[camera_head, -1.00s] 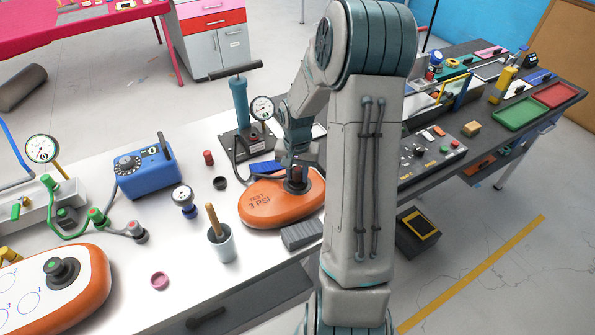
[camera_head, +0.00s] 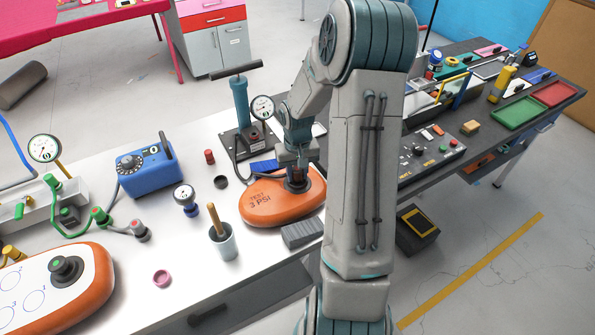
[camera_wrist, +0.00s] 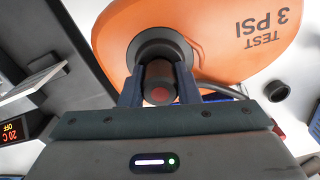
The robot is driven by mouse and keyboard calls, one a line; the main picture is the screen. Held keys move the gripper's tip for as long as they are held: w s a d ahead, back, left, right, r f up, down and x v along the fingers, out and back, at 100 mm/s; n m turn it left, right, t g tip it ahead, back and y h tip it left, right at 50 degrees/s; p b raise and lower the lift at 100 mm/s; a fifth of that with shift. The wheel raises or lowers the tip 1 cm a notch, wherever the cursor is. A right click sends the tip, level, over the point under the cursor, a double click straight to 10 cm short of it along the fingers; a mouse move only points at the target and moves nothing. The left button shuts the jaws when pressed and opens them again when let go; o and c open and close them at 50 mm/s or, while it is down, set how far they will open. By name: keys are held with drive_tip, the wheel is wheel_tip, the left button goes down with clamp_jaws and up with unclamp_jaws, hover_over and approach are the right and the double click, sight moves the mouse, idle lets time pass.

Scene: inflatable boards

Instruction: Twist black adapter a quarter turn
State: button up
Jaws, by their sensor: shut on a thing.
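The black adapter (camera_head: 297,178) stands upright on the orange inflatable board marked TEST 3 PSI (camera_head: 268,208). In the wrist view the adapter (camera_wrist: 159,80) shows a reddish centre on its end and sits over a round dark valve ring (camera_wrist: 160,44) on the orange board (camera_wrist: 225,38). My gripper (camera_wrist: 159,88) has one blue-grey finger on each side of the adapter and is shut on it. In the head view my gripper (camera_head: 296,172) comes down from above. The contact with the valve is partly hidden by the fingers.
A hand pump with a gauge (camera_head: 240,105) stands behind the board, its hose running to the board. A grey ribbed block (camera_head: 302,233) lies in front. A cup with a wooden handle (camera_head: 222,241), a dark ring (camera_head: 221,182) and a blue device (camera_head: 147,168) stand to the left.

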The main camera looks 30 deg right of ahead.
drive_tip(key=shift+r, duration=0.15)
drive_tip(key=shift+r+p, duration=1.2)
drive_tip(key=shift+r, duration=0.4)
drive_tip(key=shift+r+p, duration=1.4)
drive_tip(key=shift+r, duration=0.65)
drive_tip(key=shift+f, duration=0.1)
